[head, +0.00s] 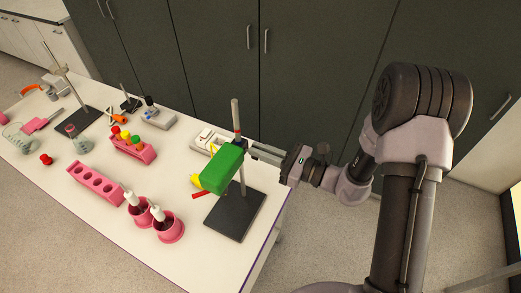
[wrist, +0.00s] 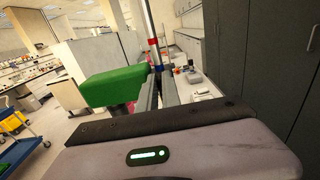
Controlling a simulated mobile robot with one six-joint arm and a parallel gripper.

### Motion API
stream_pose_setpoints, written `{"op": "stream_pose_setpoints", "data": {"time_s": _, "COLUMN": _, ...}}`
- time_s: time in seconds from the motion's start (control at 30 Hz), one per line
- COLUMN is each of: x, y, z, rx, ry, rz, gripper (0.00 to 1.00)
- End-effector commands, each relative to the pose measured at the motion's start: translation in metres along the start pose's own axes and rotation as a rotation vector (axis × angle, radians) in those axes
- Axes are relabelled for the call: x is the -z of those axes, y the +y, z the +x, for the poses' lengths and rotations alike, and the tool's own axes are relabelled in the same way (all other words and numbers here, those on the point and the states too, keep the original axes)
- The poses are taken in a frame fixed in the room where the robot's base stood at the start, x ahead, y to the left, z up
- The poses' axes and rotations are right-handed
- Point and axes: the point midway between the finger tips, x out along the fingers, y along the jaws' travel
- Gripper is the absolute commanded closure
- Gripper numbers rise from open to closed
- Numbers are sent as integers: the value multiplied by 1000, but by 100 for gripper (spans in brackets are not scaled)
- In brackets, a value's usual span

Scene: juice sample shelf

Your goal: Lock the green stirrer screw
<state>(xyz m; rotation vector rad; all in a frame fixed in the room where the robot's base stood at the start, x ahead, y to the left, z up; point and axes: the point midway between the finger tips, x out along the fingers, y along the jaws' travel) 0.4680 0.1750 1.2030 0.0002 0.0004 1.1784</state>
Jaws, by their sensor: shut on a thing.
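The green stirrer (head: 222,168) is a block mounted on an upright metal rod (head: 236,112) with a dark base plate (head: 236,213). It also shows left of my fingers in the wrist view (wrist: 113,87). My gripper (head: 251,149) reaches in from the right, its fingers beside the rod at the stirrer's height. In the wrist view my fingers (wrist: 159,78) are close together at the rod, shut on a small part there, which I take to be the stirrer's screw. The screw itself is hidden between the fingers, so its turn cannot be seen.
Pink cups with white-topped bottles (head: 168,228) and a pink rack (head: 95,184) stand left of the stand. A white device (head: 208,139) lies behind it. Dark cabinets (head: 300,70) line the back. The table's right edge is close to the base plate.

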Motion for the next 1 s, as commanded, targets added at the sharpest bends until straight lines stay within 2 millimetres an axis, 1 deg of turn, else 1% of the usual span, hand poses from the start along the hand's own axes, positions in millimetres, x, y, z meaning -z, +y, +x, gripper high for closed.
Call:
{"op": "stream_pose_setpoints", "data": {"time_s": 0.17, "x": 0, "y": 0, "z": 0, "rx": 0, "ry": 0, "rz": 20, "gripper": 100}}
{"op": "stream_pose_setpoints", "data": {"time_s": 0.37, "x": -1, "y": -2, "z": 0, "rx": 0, "ry": 0, "rz": 110, "gripper": 100}}
{"op": "stream_pose_setpoints", "data": {"time_s": 0.57, "x": -2, "y": -6, "z": 0, "rx": 0, "ry": 0, "rz": 275, "gripper": 100}}
{"op": "stream_pose_setpoints", "data": {"time_s": 1.0, "x": 2, "y": -13, "z": 0, "rx": 1, "ry": -1, "rz": 696, "gripper": 100}}
